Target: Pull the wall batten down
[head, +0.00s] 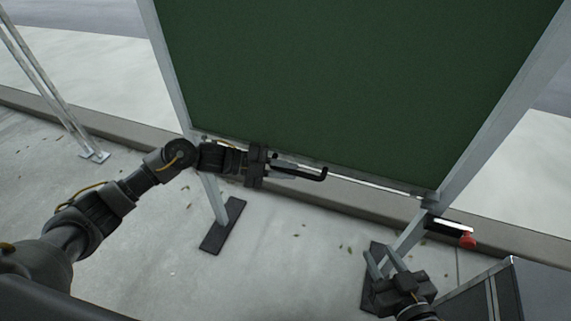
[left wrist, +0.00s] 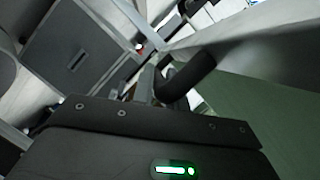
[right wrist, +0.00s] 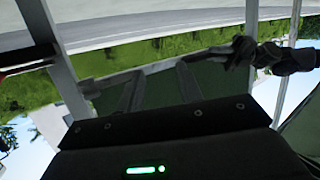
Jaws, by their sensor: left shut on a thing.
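A large dark green wall panel (head: 340,80) hangs in a grey metal frame, with a thin batten along its lower edge (head: 370,184). A black bent handle (head: 316,174) shows at that edge. My left gripper (head: 285,168) is shut on the handle, which also shows close up in the left wrist view (left wrist: 190,78). The gripper hides part of the handle and the edge behind it. My right gripper (head: 385,262) is low at the right, apart from the panel. Its two fingers stand apart and empty in the right wrist view (right wrist: 158,88).
The frame's legs stand on dark foot plates, one at left (head: 222,226) and one near my right gripper. A grey cabinet (head: 490,295) is at the lower right. A red-ended part (head: 468,240) juts from the right leg. Open pavement (head: 275,255) lies below the panel.

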